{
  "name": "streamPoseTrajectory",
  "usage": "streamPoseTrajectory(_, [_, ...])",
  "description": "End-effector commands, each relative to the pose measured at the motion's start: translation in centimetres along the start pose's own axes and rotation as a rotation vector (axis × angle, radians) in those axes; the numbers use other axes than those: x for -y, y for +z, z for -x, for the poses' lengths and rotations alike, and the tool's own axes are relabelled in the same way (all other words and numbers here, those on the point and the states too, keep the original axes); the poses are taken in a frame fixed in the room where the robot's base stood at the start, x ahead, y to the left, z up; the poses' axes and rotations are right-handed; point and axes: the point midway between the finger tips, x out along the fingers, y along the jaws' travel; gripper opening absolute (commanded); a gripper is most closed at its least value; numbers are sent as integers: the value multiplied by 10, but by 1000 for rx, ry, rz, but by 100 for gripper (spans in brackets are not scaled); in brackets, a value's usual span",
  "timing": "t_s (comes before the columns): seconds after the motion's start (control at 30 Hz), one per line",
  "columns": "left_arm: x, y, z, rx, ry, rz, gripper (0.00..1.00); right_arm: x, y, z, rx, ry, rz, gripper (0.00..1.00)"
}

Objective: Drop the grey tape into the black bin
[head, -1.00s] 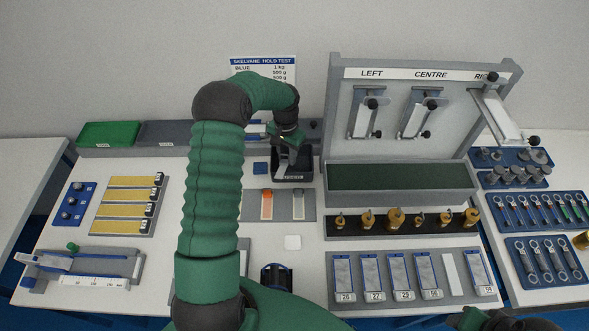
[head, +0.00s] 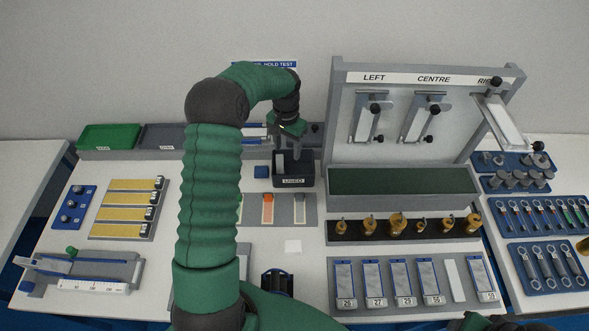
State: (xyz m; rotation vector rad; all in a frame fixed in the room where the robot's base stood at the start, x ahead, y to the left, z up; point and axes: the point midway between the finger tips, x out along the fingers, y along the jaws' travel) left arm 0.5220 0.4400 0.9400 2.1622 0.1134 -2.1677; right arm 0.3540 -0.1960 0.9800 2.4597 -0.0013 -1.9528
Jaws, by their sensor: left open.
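The black bin (head: 306,178), labelled USED, stands at the back of the table, just right of a small blue block. My left gripper (head: 288,152) points down over the bin, open, with its fingers near the rim. A pale grey strip (head: 279,163) shows at the bin's left back, beside the fingers. I cannot tell whether it is the tape or part of the gripper. A grey strip (head: 300,209) lies on the grey holder (head: 312,203) in front of the bin, right of an orange strip (head: 268,209).
A tall grey panel (head: 345,150) with three clamps stands right of the bin. Brass weights (head: 396,225) line up before it. A white square (head: 293,246) lies on clear table in front of the holder. A blue block (head: 261,171) sits left of the bin.

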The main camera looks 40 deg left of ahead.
Motion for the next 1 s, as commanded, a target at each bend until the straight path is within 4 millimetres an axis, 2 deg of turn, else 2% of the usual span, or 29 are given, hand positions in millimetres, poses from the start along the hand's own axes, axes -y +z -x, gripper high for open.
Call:
streamPoseTrajectory(0.03, [1, -2, 17, -6, -4, 0, 55, 0, 0, -1, 0, 0, 0, 50])
streamPoseTrajectory(0.2, [0, -2, 66, -4, -2, -1, 55, 0, 0, -2, 0, 0, 0, 50])
streamPoseTrajectory(0.4, [1, -2, 102, -1, -1, -1, 55, 0, 0, -1, 0, 0, 0, 50])
streamPoseTrajectory(0.53, [1, -1, 109, 0, 1, -1, 55, 0, 0, -1, 0, 0, 0, 50])
streamPoseTrajectory(0.9, [1, -1, 109, 1, 1, -1, 55, 0, 0, -1, 0, 0, 0, 50])
streamPoseTrajectory(1.0, [-10, 0, 108, -2, -3, -13, 55, 0, 0, -1, 0, 0, 0, 50])
